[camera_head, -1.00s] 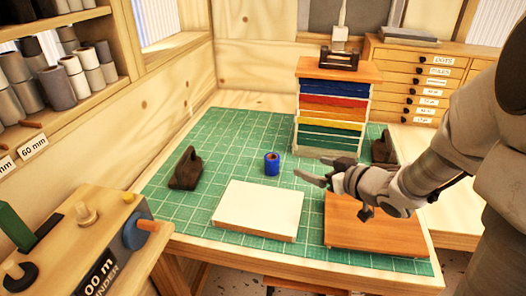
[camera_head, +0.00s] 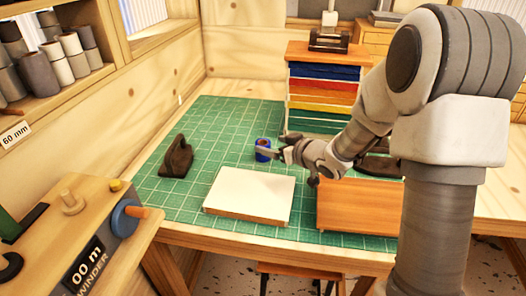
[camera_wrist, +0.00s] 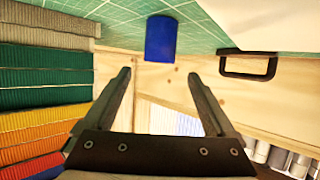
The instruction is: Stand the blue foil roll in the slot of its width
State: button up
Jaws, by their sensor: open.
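The small blue foil roll (camera_head: 263,149) stands upright on the green cutting mat (camera_head: 215,130), left of the colored stack. My gripper (camera_head: 271,153) is open and level beside it, its fingers partly over the roll in the head view. In the wrist view, which is upside down, the blue roll (camera_wrist: 160,38) lies just beyond the two open fingertips (camera_wrist: 161,74), centred between them and not held. The left shelf (camera_head: 60,92) holds grey and white rolls, with a label reading 60 mm (camera_head: 15,134). No empty slot can be made out.
A white board (camera_head: 250,194) and an orange-brown wooden board (camera_head: 358,206) lie at the mat's front. A dark handled block (camera_head: 176,157) stands left of the roll. The colored stack (camera_head: 322,92) stands behind my gripper. A winder (camera_head: 98,250) is at front left.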

aim_at(261, 142)
jog(key=x, duration=0.4)
jog(key=shift+w+f, duration=0.2)
jog(key=shift+f, duration=0.25)
jog(key=c, duration=1.4)
grip_shut()
jog(key=shift+r, duration=0.15)
